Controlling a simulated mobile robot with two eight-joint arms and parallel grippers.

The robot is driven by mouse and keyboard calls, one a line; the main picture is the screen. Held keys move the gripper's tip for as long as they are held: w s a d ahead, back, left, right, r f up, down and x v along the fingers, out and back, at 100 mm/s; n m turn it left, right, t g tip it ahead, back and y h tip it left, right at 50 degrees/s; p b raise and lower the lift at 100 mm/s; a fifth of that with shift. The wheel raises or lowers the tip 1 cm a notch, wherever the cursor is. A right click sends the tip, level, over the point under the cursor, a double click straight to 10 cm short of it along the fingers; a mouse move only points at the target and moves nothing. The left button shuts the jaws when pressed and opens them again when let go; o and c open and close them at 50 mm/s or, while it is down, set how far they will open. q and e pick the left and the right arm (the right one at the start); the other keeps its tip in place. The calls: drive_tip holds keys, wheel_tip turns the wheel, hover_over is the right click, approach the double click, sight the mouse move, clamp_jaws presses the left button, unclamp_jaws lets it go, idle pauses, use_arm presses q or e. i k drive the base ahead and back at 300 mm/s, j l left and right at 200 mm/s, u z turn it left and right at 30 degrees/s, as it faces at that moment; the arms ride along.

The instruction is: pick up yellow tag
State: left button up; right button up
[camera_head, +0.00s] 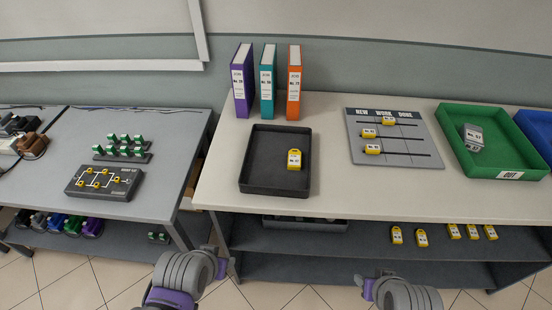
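A yellow tag (294,160) with a white label lies in the right part of the black tray (262,187) on the right-hand table. Three more yellow tags sit on the grey board headed NEW, WORK, DONE: an upper tag (389,121), a middle tag (369,133) and a lower tag (372,149). Several others lie on the shelf below, such as a left shelf tag (396,235) and its neighbour (421,238). Parts of both my arms show at the bottom edge, below the tables.
Purple (242,84), teal (267,82) and orange (294,83) binders stand behind the tray. A green OUT tray (508,175) holds a grey item (473,137); a blue tray (543,118) is beside it. The left table (165,125) holds a dark panel (104,183). Tabletop around the black tray is clear.

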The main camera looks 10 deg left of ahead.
sight(294, 156)
drive_tip(key=k+j, duration=0.1)
drive_tip(key=j, duration=1)
drive_tip(key=i+j, duration=0.15)
drive_tip(key=j, duration=0.15)
drive_tip(key=i+j, duration=0.25)
drive_tip(key=i, duration=0.1)
